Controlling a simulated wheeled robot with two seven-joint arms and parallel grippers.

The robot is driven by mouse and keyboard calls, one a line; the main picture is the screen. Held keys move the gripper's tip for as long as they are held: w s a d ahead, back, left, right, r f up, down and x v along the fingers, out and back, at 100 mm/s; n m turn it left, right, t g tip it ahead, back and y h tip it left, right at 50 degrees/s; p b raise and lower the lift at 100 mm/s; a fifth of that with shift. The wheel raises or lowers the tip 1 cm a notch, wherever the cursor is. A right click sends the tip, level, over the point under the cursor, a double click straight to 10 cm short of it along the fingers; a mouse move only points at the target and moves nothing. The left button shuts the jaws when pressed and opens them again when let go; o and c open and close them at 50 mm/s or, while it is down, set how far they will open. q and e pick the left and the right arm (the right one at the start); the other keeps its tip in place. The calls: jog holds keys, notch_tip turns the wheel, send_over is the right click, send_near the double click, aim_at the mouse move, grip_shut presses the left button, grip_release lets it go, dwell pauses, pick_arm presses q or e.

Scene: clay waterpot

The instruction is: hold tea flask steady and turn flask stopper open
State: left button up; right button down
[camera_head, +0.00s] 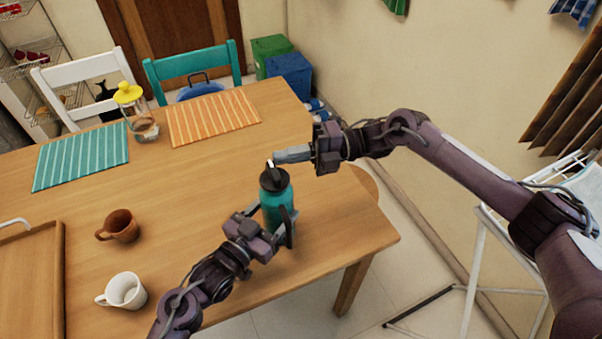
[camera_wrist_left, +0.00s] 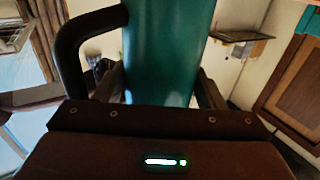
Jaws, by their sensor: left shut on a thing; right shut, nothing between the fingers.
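A teal tea flask (camera_head: 273,205) stands upright on the wooden table near its right end. Its dark stopper (camera_head: 273,179) is on top. My left gripper (camera_head: 281,228) is shut on the flask's body from the near side. In the left wrist view the teal flask body (camera_wrist_left: 167,50) stands between the fingers, with its dark handle (camera_wrist_left: 72,50) at the left. The stopper is out of that view. My right gripper (camera_head: 277,157) is shut and empty, with its fingertips at the top of the stopper. I cannot tell whether they touch it.
On the wooden table (camera_head: 190,190) are a brown mug (camera_head: 119,226), a white mug (camera_head: 123,291), a wooden tray (camera_head: 60,270) and a yellow-lidded glass jar (camera_head: 137,115). A teal placemat (camera_head: 82,157) and an orange placemat (camera_head: 213,118) lie farther back. The table's middle is clear.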

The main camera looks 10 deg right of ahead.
pick_arm(q)
jog(key=shift+s+d, duration=0.1)
pick_arm(e)
jog(key=w+d, duration=0.9)
jog(key=shift+w, duration=0.35)
pick_arm(q)
jog(key=o, duration=1.4)
